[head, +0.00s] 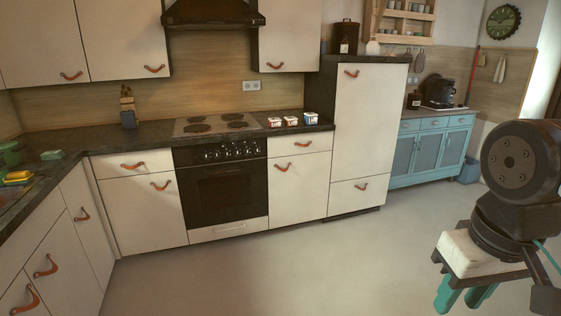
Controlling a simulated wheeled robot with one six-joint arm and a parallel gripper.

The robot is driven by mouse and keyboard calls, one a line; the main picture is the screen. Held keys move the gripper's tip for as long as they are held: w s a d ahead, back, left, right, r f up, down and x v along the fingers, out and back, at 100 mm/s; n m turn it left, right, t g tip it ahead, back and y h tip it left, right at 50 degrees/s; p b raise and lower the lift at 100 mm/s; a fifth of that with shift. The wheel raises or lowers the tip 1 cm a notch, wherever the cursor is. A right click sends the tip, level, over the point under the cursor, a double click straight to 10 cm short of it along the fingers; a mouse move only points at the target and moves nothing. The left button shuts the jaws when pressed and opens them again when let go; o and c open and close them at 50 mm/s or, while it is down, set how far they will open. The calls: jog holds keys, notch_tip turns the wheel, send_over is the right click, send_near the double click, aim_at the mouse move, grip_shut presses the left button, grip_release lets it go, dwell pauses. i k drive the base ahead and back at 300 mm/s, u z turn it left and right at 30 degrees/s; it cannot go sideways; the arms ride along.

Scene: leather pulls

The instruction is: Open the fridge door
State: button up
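The tall white unit right of the stove looks like the fridge; its large upper door (370,125) is closed flush. An orange-brown leather pull (351,73) sits near the top left of that door. A smaller white front with its own leather pull (361,186) lies below it, also closed. My gripper (465,299) is at the lower right, pointing down, far in front of the fridge and apart from it. Its two teal fingers are spread with a gap between them, and nothing shows between them. The fingertips are near the bottom of the picture.
A black oven (223,190) and white cabinets with leather pulls stand left of the fridge. Small tubs (291,121) sit on the dark counter. A blue sideboard (430,152) stands to the right, with a blue bin (469,170) beside it. The grey floor (280,265) in front is clear.

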aim_at(370, 96)
jog(key=z, duration=0.1)
jog(key=i, duration=3.7)
jog(key=z, duration=0.1)
